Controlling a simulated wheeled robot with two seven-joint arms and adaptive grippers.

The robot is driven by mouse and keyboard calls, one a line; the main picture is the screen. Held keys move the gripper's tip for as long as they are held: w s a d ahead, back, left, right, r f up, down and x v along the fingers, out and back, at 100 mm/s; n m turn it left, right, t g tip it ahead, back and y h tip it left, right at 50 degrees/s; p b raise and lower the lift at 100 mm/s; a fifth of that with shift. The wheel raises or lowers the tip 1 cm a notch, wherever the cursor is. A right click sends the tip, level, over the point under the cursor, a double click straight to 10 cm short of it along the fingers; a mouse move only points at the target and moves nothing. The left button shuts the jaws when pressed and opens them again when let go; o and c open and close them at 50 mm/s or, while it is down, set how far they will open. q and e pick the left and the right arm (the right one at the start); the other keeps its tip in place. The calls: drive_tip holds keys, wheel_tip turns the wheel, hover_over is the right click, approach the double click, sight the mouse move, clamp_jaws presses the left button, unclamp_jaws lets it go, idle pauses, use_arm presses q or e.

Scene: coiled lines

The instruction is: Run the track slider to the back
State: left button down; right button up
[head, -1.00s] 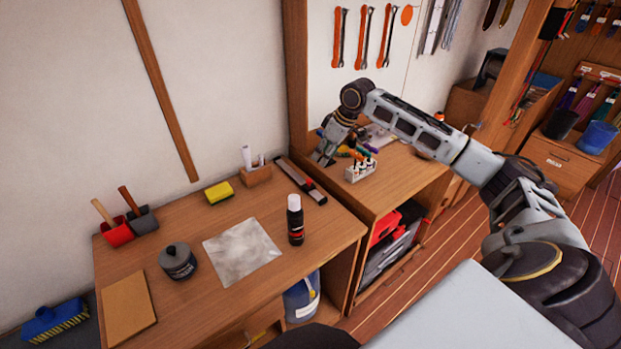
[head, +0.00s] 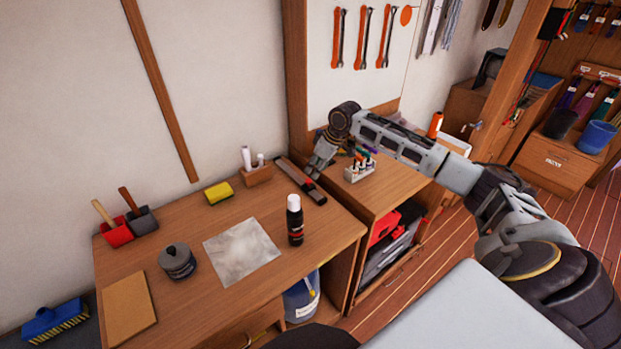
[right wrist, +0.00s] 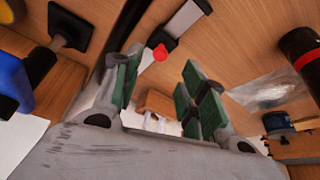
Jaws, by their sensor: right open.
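The track (head: 289,170) is a grey rail with dark parts, lying on the bench top near the wall. In the right wrist view its grey rail (right wrist: 187,18) runs from the upper right down behind my left-hand finger. The slider is a dark block with a red knob (right wrist: 160,52), just beyond the fingertips and between them in the picture. My left gripper is not in view.
A white rack of small tools (head: 360,168) stands close to the right of the gripper. A wooden block with white rolls (head: 256,173) is left of the track. A black bottle (head: 295,222) and a grey sheet (head: 241,251) are nearer. The bench between has free room.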

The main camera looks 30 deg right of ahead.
sight(309, 180)
drive_tip(key=shift+x, duration=3.35)
clamp_jaws()
